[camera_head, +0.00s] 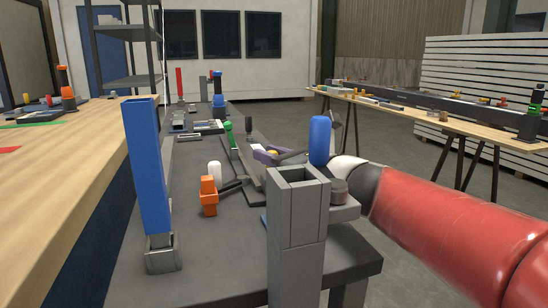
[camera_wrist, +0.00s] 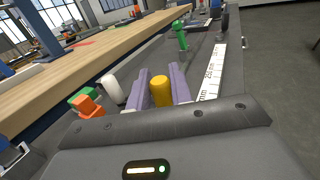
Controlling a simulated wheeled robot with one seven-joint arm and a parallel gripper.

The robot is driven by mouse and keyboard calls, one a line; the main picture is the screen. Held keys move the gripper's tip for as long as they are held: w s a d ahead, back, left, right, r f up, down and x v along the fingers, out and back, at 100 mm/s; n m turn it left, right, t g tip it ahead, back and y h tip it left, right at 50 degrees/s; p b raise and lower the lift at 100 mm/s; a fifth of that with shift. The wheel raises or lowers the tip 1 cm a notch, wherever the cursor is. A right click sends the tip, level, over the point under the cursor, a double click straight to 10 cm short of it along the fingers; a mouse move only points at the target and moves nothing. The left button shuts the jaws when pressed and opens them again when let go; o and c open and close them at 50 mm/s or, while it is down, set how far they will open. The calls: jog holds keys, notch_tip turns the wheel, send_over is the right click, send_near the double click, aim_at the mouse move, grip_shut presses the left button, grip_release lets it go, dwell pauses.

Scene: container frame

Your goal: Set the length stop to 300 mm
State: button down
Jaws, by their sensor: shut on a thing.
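My gripper (camera_wrist: 163,85) has two purple fingers shut on a yellow knob (camera_wrist: 160,92), which stands upright between them. I take this knob to be the length stop's handle; the body below it is hidden. In the head view, my gripper (camera_head: 266,152) and the knob (camera_head: 272,153) show small in the middle of the grey bench, partly behind the grey square post. A white scale strip (camera_wrist: 215,70) with black marks runs along the bench just right of the fingers in the wrist view. Its figures are too small to read surely, and no pointer is clear.
An orange block (camera_head: 208,196), a white knob (camera_head: 214,172) and a green handle (camera_head: 229,134) stand near the gripper. A tall blue post (camera_head: 150,170) and a grey square post (camera_head: 297,230) rise at the front. A wooden bench (camera_head: 85,145) borders the left.

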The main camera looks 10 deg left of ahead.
jog(key=w+a, duration=0.1)
jog(key=w, duration=0.1)
jog(key=w+a, duration=0.2)
jog(key=w, duration=0.1)
jog(key=w+a, duration=0.1)
jog(key=w, duration=0.1)
jog(key=shift+w+a+p, duration=0.2)
jog(key=shift+a+p, duration=0.05)
jog(key=shift+p, duration=0.15)
jog(key=c, duration=1.3)
grip_release()
jog(key=b+v, duration=0.1)
jog(key=v, duration=0.7)
